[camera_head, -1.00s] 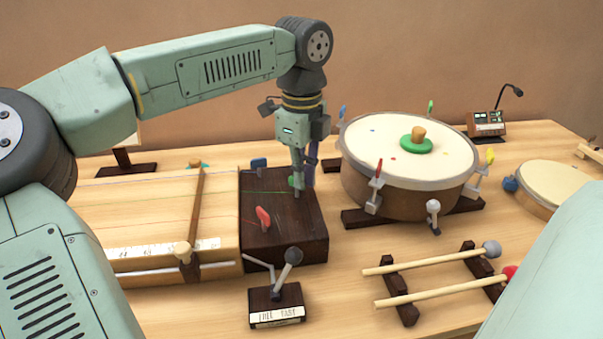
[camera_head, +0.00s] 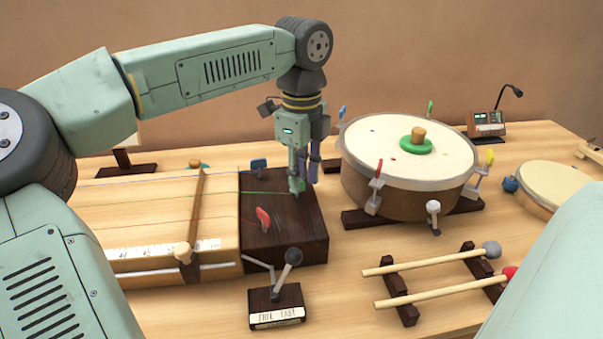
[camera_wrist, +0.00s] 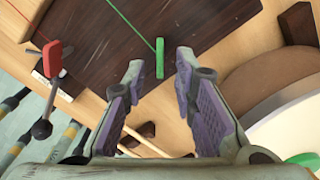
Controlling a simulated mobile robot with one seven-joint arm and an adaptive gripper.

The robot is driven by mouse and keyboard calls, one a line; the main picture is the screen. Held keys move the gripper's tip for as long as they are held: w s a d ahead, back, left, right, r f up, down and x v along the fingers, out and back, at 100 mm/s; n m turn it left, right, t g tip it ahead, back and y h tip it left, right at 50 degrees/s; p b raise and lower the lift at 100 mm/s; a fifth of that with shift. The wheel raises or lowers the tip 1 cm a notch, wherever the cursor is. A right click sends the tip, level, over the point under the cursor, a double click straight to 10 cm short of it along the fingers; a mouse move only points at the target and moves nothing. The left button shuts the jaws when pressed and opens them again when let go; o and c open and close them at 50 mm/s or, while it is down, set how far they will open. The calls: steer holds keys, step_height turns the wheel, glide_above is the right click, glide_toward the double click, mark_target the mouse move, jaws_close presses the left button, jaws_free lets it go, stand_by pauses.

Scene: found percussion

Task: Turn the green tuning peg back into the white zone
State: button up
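The green tuning peg (camera_wrist: 159,58) stands on the dark wooden block (camera_head: 308,222), at the end of a green string. In the wrist view it shows as a thin upright tab between my two fingertips, with a gap on each side. My gripper (camera_wrist: 160,65) is open and points down over the block; in the head view my gripper (camera_head: 304,180) largely hides the peg. No white zone at the green peg can be made out.
A red peg (camera_head: 263,217) and a blue peg (camera_head: 258,164) stand on the same block. A small lever box (camera_head: 276,305) is in front. A large drum (camera_head: 395,190) stands close at the right, with mallets (camera_head: 430,261) before it.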

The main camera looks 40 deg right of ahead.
step_height(320, 180, up, 12)
stand_by(0.5)
stand_by(0.4)
